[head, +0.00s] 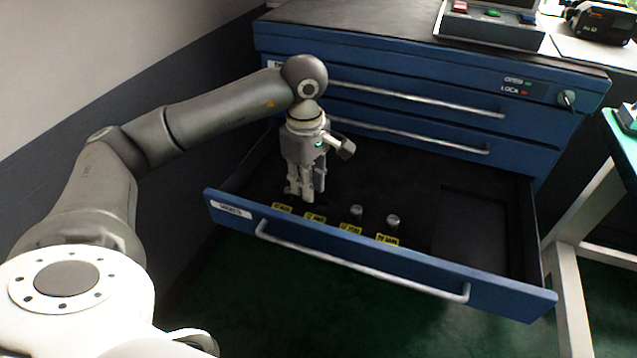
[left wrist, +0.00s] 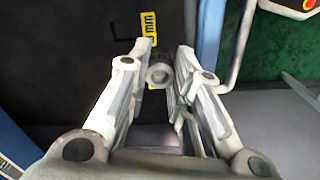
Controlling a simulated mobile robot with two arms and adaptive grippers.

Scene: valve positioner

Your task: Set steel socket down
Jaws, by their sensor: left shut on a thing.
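My left gripper (head: 306,192) reaches down into the open drawer (head: 390,175), near its front left. In the left wrist view its fingers (left wrist: 160,82) are shut on a round steel socket (left wrist: 159,73), whose hollow end faces the camera. In the head view I cannot make out this held socket between the fingers. Whether it touches the drawer insert is unclear. Two other steel sockets stand to the right of the gripper, one nearer (head: 356,212) and one farther right (head: 393,220). My right gripper is not in view.
Yellow size labels (head: 387,240) line the drawer's front inside edge. An empty rectangular recess (head: 470,220) lies at the drawer's right. The blue front panel with its handle (head: 360,268) stands close to the gripper; the cabinet (head: 420,95) rises behind.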

